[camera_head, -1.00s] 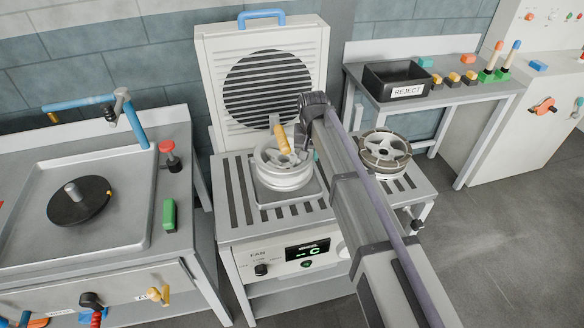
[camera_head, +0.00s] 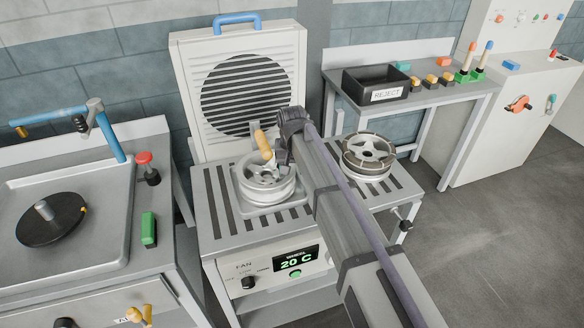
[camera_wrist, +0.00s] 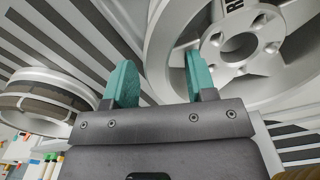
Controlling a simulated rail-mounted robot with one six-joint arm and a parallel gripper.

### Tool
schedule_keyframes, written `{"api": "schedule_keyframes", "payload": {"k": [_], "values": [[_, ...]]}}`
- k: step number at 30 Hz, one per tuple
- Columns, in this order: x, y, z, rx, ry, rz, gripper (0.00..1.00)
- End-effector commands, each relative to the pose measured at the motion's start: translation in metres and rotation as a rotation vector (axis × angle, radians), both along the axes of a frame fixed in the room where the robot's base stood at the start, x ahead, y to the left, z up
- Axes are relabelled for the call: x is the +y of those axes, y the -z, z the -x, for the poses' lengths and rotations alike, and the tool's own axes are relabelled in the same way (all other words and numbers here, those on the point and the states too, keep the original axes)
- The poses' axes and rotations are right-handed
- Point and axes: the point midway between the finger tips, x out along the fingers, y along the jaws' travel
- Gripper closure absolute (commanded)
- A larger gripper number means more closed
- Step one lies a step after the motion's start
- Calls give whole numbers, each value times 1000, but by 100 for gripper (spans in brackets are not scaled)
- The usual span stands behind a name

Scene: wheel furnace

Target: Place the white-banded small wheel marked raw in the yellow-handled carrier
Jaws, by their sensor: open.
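A small silvery-white wheel (camera_head: 268,188) lies flat on the left part of the slotted fan bench, on a square plate. A yellow handle (camera_head: 262,145) stands up at its back edge; what it belongs to is mostly hidden. In the wrist view this wheel (camera_wrist: 240,83) fills the right side, with lettering starting with "R" on its hub. My gripper (camera_wrist: 157,80) is open, with teal fingers. Its right finger overlaps the wheel's inside and its left finger is outside the rim; I cannot tell if they touch. The head view mostly hides the fingers behind my arm.
A second wheel with dark bands (camera_head: 369,157) lies on the bench's right part; it also shows in the wrist view (camera_wrist: 40,103). The upright fan panel (camera_head: 243,90) stands behind. A black reject bin (camera_head: 375,88) is at back right, a sink (camera_head: 110,240) at left.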

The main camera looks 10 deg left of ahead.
Motion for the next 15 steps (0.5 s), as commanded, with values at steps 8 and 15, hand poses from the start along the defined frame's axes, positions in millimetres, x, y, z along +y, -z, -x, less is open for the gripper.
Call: {"api": "schedule_keyframes", "payload": {"k": [8, 15], "values": [[0, -18, 0, 0, 0, 0, 49], [0, -78, 0, 0, 0, 0, 49]]}}
